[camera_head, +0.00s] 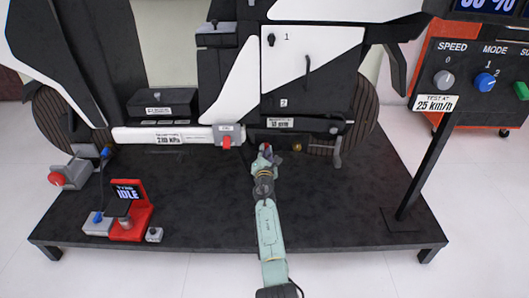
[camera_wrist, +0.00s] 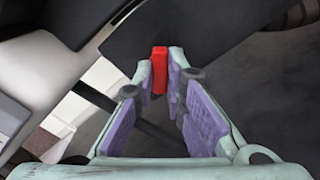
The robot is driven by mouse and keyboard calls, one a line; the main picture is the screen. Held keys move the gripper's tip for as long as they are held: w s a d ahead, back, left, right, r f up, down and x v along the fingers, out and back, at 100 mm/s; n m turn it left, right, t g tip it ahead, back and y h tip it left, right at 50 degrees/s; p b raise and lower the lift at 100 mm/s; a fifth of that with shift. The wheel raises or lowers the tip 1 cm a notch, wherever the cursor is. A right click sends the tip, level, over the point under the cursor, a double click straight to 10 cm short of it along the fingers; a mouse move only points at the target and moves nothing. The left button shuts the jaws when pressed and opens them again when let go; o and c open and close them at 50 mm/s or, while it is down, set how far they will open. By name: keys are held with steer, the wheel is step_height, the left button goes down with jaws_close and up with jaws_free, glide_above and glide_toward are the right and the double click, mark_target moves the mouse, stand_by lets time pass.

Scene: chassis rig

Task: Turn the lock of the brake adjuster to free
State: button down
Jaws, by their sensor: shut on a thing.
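My gripper (camera_head: 266,151) reaches in low under the middle of the black and white rig. In the wrist view its fingers (camera_wrist: 160,75) are closed on the two sides of a small red piece (camera_wrist: 159,68), which looks like the lock of the brake adjuster. The red piece stands upright between the fingertips, against a dark part. In the head view my gripper mostly covers it. I cannot read its lock position. A brass knob (camera_head: 297,147) sits just right of my gripper; a brass part also shows at the wrist view's upper right (camera_wrist: 299,13).
A grey block with a red lever (camera_head: 226,141) is close left of my gripper, at the end of a white tube (camera_head: 160,135). A red stand reading IDLE (camera_head: 130,208) is front left. A control panel (camera_head: 480,75) stands right.

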steer(key=m+b, duration=0.1)
steer(key=m, duration=0.8)
steer(key=shift+r+m+b, duration=0.1)
steer(key=shift+m+b, duration=0.3)
stand_by(0.4)
steer(key=c, duration=1.6)
jaws_free()
steer(key=shift+c, duration=0.2)
